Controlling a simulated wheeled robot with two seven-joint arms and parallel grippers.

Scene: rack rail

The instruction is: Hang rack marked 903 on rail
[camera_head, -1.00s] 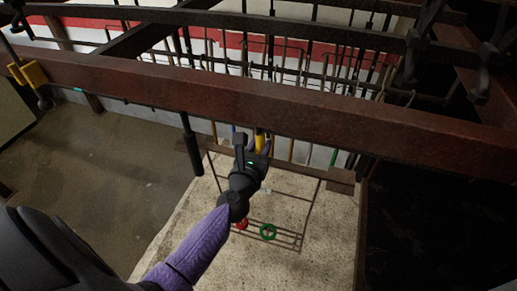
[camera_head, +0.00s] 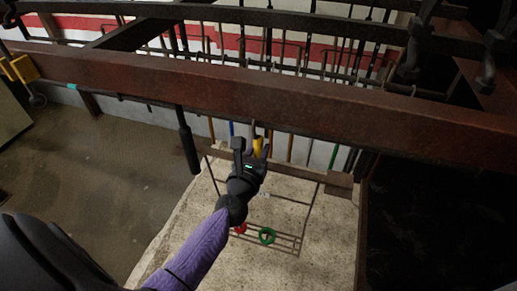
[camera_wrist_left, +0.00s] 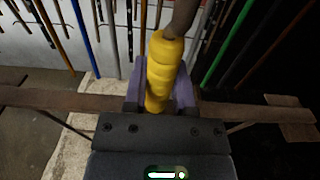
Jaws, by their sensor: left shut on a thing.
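My left gripper (camera_head: 250,150) is shut on a yellow wrapped grip (camera_head: 259,146) below the rusty beam. The grip also shows in the left wrist view (camera_wrist_left: 160,72), between the fingers, with a dark rod rising from its top. A brown crossbar (camera_head: 338,183) runs behind the gripper; thin rods slope down from it to a wire frame (camera_head: 285,238). Whether grip, crossbar and frame are one rack cannot be told, and no 903 mark is readable. A thick rusty beam (camera_head: 300,105) crosses the head view above the gripper; which bar is the rail is unclear. My right gripper is not in view.
Several wire racks (camera_head: 290,50) hang behind the beam. A red ring (camera_head: 240,229) and a green ring (camera_head: 267,236) show low down. A yellow fitting (camera_head: 19,70) is at the left. Open floor (camera_head: 90,160) lies left.

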